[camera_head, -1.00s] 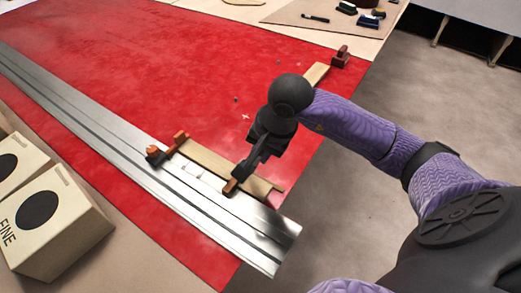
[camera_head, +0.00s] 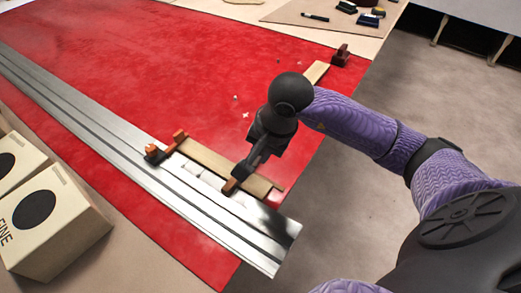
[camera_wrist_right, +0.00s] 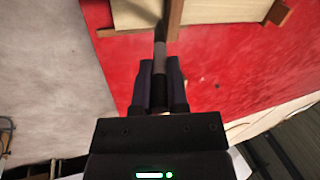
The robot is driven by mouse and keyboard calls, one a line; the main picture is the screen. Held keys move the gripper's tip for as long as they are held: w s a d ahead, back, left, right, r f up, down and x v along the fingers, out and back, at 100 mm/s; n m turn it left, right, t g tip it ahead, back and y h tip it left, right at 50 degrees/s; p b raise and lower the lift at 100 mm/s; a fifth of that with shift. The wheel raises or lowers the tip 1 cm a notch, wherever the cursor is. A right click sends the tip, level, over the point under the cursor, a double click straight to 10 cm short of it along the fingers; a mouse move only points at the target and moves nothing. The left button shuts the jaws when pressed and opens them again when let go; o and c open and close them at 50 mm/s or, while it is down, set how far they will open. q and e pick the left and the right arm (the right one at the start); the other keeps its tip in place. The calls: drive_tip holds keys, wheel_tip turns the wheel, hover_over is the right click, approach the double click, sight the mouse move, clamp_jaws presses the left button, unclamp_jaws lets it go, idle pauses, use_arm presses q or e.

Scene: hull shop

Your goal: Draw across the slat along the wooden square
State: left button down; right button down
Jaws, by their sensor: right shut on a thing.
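A pale wooden slat (camera_head: 214,164) lies on the red tabletop beside a long metal rail. A brown wooden piece, seemingly the wooden square (camera_head: 230,187), crosses the slat near its right end; it also shows in the right wrist view (camera_wrist_right: 175,22). My right gripper (camera_head: 250,167) is above the slat, right at the square. It is shut on a slim dark marking tool (camera_wrist_right: 160,60), whose far end lies along the square's left edge in the wrist view. Its tip and any contact with the slat cannot be made out. My left gripper is not in view.
The grooved metal rail (camera_head: 105,130) runs diagonally along the table. Orange-tipped blocks (camera_head: 165,150) sit at the slat's left end. A second strip (camera_head: 316,72) and a dark red block (camera_head: 341,56) lie farther back. Boxes (camera_head: 50,235) stand at lower left. The red tabletop (camera_head: 180,60) is mostly clear.

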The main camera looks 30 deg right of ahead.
drive_tip(key=shift+s+a, duration=0.15)
drive_tip(key=shift+a, duration=0.15)
drive_tip(key=shift+s+a, duration=0.15)
drive_tip(key=shift+a, duration=0.15)
drive_tip(key=shift+s+a+f+b, duration=0.1)
drive_tip(key=shift+a+b, duration=0.1)
drive_tip(key=shift+b, duration=0.15)
drive_tip(key=shift+a, duration=0.1)
drive_tip(key=shift+s+a+b, duration=0.2)
drive_tip(key=shift+a+b, duration=0.1)
drive_tip(key=shift+a, duration=0.2)
drive_tip(key=shift+a, duration=0.15)
